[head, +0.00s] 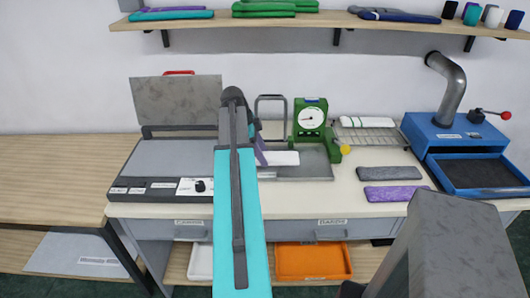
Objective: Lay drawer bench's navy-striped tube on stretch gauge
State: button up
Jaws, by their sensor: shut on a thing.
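The stretch gauge appears to be the green dial stand (310,119) with a flat grey bed (312,164) at the middle of the bench. A white tube (282,158) shows over the left part of this bed, its left end hidden by my arm. No navy stripes can be made out on it. My gripper (260,150), largely hidden behind my turquoise-and-grey arm, is at the tube's left end and shut on it. Whether the tube touches the bed cannot be told.
The drawer bench (350,205) also carries a grey press (178,110) at left, a wire rack (372,137) with a green-striped white tube (366,122), and grey and purple pieces (393,196) in front. A blue machine (455,140) stands at right. A shelf (300,20) runs above.

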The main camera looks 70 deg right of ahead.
aim_at(265, 153)
jog(key=shift+w+d+f+p, duration=0.1)
jog(key=shift+d+p, duration=0.1)
jog(key=shift+d, duration=0.6)
jog(key=shift+w+d+f+p, duration=0.1)
jog(key=shift+w+d+p, duration=0.05)
jog(key=shift+d, duration=0.6)
jog(key=shift+w+d+p, duration=0.1)
jog(key=shift+d+p, duration=0.1)
jog(key=shift+d, duration=0.6)
jog(key=shift+f, duration=0.1)
jog(key=shift+f+p, duration=0.7)
jog(key=shift+f, duration=1)
jog(key=shift+f, duration=0.15)
jog(key=o, duration=1)
jog(key=b+v, duration=0.3)
jog(key=v, duration=0.9)
jog(key=shift+r, duration=0.2)
